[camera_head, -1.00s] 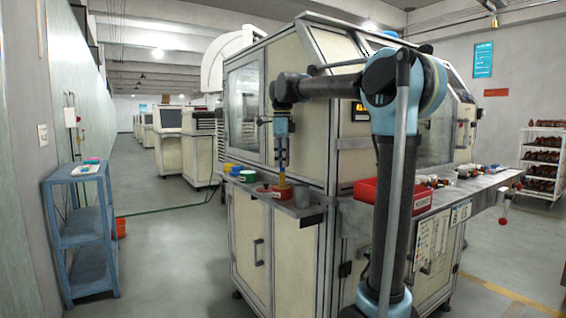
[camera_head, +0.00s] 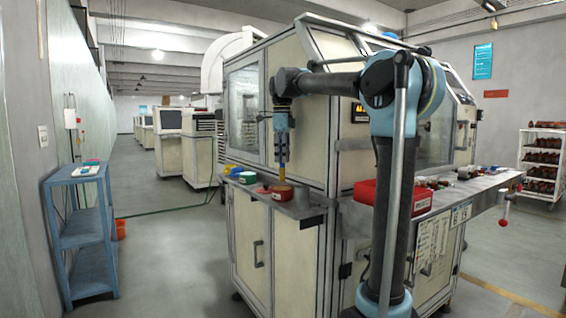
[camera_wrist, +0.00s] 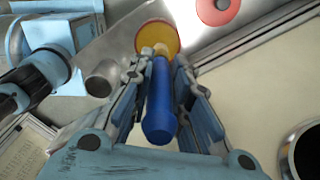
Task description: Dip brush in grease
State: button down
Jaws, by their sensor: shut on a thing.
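My gripper (camera_wrist: 162,95) is shut on the blue handle of a brush (camera_wrist: 162,103), which hangs roughly upright. In the head view, my gripper (camera_head: 282,132) is above the side shelf, and the brush (camera_head: 282,154) points down to the red grease tin (camera_head: 282,196). The wrist view shows the round grease tin (camera_wrist: 158,32) with its yellow inside at the brush's far end. A red lid (camera_wrist: 218,9) lies beside the tin.
A grey metal cup (camera_head: 302,198) stands right of the tin and also shows in the wrist view (camera_wrist: 103,77). Small coloured containers (camera_head: 240,175) stand to the left. A red bin (camera_head: 366,192) is on the worktop. The machine cabinet (camera_head: 305,125) rises behind the shelf.

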jog(key=shift+r, duration=2.35)
